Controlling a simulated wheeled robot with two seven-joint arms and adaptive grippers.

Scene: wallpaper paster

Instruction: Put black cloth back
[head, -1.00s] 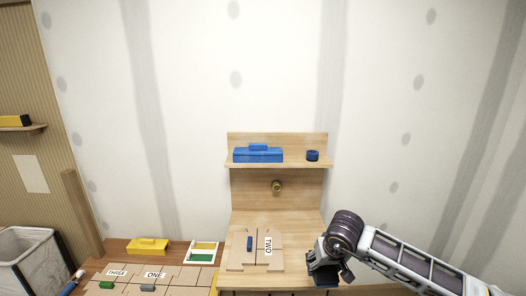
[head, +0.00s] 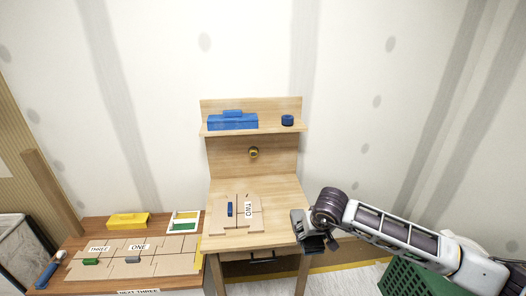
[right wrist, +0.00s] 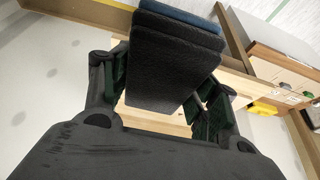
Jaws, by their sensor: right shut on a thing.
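The black cloth (right wrist: 170,62) is a folded dark block with a blue layer at its far edge in the right wrist view. My right gripper (right wrist: 160,95) is shut on it, with a finger on each side. In the head view my right gripper (head: 312,243) is at the right front edge of the wooden bench (head: 278,232). The dark cloth is hard to tell from the gripper there. My left gripper is not in view.
The bench's shelf (head: 270,127) bears a blue box (head: 232,121) and a dark blue roll (head: 287,120). A panel marked TWO (head: 240,222) lies on the bench. A lower table (head: 75,277) with panels and a yellow box (head: 128,220) stands left. A green crate (head: 405,280) is at lower right.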

